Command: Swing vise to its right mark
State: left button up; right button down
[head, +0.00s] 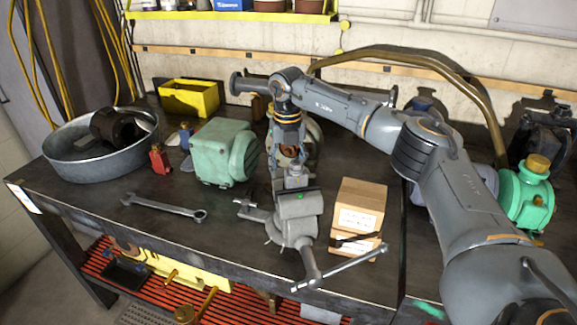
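The grey bench vise (300,228) stands near the front edge of the dark workbench (225,225). Its jaws point left and its long handle bar reaches toward the lower right. A small green spot shows on top of its body. My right gripper (290,182) comes down from above with its fingers at the top rear of the vise, around or just behind a grey block there. Whether the fingers press on it cannot be told. The right mark is not clearly identifiable. My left gripper is not in view.
A cardboard box (361,208) stands close to the vise's right. A wrench (165,207) lies to the left. A green motor (223,152), metal basin (80,165) and yellow bin (189,97) stand farther back. A teal motor (527,195) is at right, partly behind my arm.

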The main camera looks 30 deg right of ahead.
dwell(0.3)
jog(key=shift+c, duration=2.2)
grip_release()
jog(key=shift+r, duration=0.1)
notch_tip(320, 180, up, 12)
jog(key=shift+a+f, duration=0.1)
jog(key=shift+f, duration=0.15)
